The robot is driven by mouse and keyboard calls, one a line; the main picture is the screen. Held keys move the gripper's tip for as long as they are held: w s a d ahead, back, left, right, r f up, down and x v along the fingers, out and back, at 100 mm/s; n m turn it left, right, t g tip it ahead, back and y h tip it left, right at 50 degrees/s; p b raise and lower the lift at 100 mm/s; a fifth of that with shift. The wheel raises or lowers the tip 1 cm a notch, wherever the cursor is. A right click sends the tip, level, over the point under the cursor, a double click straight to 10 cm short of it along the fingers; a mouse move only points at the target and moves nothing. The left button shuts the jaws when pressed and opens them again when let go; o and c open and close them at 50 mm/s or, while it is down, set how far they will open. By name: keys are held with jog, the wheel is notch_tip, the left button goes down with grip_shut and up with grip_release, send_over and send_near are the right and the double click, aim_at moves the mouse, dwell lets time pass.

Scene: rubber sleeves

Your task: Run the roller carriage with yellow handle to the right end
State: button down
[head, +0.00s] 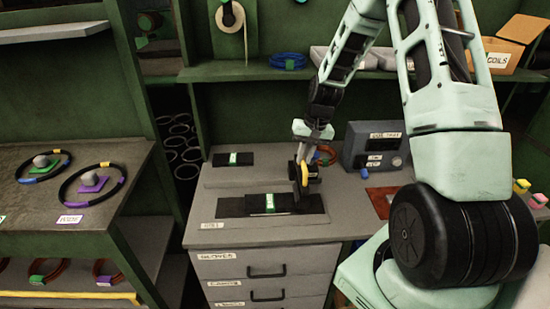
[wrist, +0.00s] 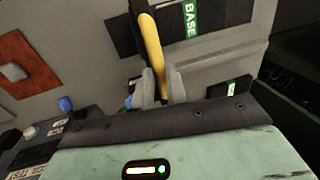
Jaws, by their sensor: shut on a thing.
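The roller carriage's yellow handle (wrist: 151,50) runs up from between my gripper's fingers (wrist: 158,88) in the wrist view. My gripper is shut on it. In the head view the yellow handle (head: 308,172) shows under my gripper (head: 306,158), at the right part of the front black strip (head: 240,208) on the bench. The strip has a green and white label, which reads BASE in the wrist view (wrist: 190,20). The carriage's rollers are mostly hidden by the handle and gripper.
A second black strip (head: 220,159) lies behind on the bench. A grey control box (head: 375,146) with a blue knob and a red-brown plate (head: 383,198) stand to the right. A left-hand table (head: 60,225) holds ringed stands.

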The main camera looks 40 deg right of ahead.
jog(key=s+d, duration=0.3)
jog(key=d, duration=0.2)
jog(key=shift+s, duration=0.15)
jog(key=shift+d, duration=0.2)
jog(key=c, duration=1.4)
grip_release()
jog(key=shift+s, duration=0.1)
jog(key=shift+r, duration=0.1)
notch_tip(320, 180, up, 17)
jog(key=s+d+b, duration=0.1)
jog(key=d+b, duration=0.1)
jog(key=b, duration=0.1)
jog(key=shift+s+d, duration=0.35)
jog(key=shift+s, duration=0.05)
